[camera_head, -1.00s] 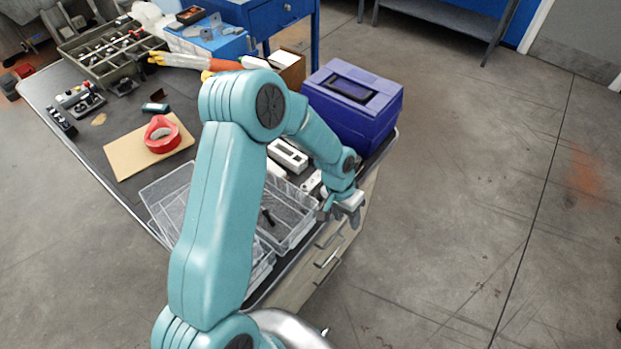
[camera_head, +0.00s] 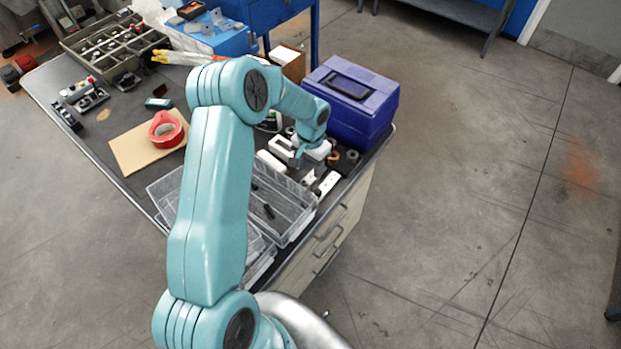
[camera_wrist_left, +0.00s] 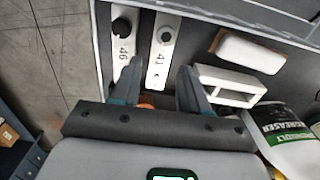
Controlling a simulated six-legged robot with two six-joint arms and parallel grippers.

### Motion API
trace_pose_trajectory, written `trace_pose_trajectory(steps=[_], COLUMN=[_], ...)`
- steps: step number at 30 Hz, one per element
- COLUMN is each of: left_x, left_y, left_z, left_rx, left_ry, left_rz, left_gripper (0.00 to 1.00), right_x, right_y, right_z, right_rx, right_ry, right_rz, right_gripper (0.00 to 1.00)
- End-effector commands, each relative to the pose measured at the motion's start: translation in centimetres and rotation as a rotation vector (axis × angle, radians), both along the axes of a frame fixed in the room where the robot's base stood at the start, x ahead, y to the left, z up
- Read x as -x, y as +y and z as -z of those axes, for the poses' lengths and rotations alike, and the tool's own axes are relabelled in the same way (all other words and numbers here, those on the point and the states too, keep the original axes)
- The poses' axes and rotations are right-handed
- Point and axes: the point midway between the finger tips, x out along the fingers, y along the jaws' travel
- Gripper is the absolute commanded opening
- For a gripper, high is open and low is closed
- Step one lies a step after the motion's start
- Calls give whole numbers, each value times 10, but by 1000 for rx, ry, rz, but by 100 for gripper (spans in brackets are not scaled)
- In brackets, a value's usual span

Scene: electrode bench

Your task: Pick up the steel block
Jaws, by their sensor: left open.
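I cannot tell for sure which piece is the steel block; no plainly steel-coloured block stands out. Pale candidates in the wrist view are a slotted block (camera_wrist_left: 230,85) and a rounded bar with a brownish side (camera_wrist_left: 248,52), both right of my left gripper. My left gripper (camera_head: 306,155) is low over the bench beside the purple case. In the wrist view its two fingers (camera_wrist_left: 160,80) are apart, with nothing clearly gripped. Small orange-brown parts show behind the fingers, partly hidden. My right gripper is not in view.
White strips marked 46 (camera_wrist_left: 122,45) and 41 (camera_wrist_left: 161,48) lie beyond the fingers. A degreaser bottle (camera_wrist_left: 285,130) is at right. Clear trays (camera_head: 285,225), a purple case (camera_head: 350,100) and red tape (camera_head: 166,130) on cardboard also occupy the bench.

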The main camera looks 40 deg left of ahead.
Motion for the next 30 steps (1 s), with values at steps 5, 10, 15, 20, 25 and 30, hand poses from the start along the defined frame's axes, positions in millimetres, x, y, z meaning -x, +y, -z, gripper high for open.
trace_pose_trajectory(steps=[5, 10, 15, 20, 25, 30], left_x=[1, 1, 0, 0, 0, 0], left_y=[1, 1, 1, 1, 2, 2], left_z=[23, 47, 52, 51, 50, 50], left_rx=[3, 1, 1, 1, 0, 0], left_ry=[6, 2, 0, 0, -2, -2], left_rz=[-1, -1, -1, -1, -1, -1], left_gripper=[45, 45, 45, 25, 0, 0], right_x=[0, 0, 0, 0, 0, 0], right_y=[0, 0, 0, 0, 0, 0], right_z=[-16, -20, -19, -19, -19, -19], right_rx=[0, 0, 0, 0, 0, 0], right_ry=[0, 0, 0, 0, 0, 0], right_rz=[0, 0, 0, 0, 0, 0], right_gripper=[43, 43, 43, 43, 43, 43])
